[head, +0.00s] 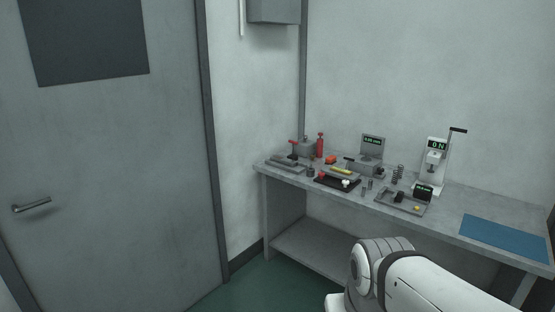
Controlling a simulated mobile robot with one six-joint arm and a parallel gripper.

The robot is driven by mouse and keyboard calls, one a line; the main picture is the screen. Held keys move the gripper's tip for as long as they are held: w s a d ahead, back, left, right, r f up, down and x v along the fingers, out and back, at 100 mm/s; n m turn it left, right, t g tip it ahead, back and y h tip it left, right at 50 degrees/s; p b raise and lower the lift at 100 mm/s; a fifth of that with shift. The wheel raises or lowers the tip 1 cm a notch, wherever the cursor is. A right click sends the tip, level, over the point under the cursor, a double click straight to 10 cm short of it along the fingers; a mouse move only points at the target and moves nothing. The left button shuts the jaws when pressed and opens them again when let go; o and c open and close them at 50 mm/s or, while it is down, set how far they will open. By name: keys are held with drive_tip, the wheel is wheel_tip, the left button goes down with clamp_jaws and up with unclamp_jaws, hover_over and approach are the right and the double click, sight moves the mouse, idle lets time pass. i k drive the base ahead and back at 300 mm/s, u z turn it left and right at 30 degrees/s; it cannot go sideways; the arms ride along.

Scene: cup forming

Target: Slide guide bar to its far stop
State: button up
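No part in the head view can be told for sure as the guide bar at this distance. Several small fixtures stand on the grey workbench (445,203). A flat grey fixture (287,163) lies at the bench's left end, with a red-handled part (293,147) by it. A yellow bar-shaped piece (341,170) lies near the middle-left, by a black tray (330,183). My gripper is not in view; only a white arm link of mine shows at the lower right, in front of the bench.
A grey device with a display (371,146) and a press with a lever (435,160) stand on the bench. A grey tray (388,206) holds small parts. A blue mat (504,237) lies bare at right. A closed door (110,190) is at left; green floor (250,292) is clear.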

sight(279, 158)
drive_tip(key=i, duration=1.1)
drive_tip(key=u, duration=0.25)
drive_tip(key=i, duration=2.35)
drive_tip(key=z, duration=0.2)
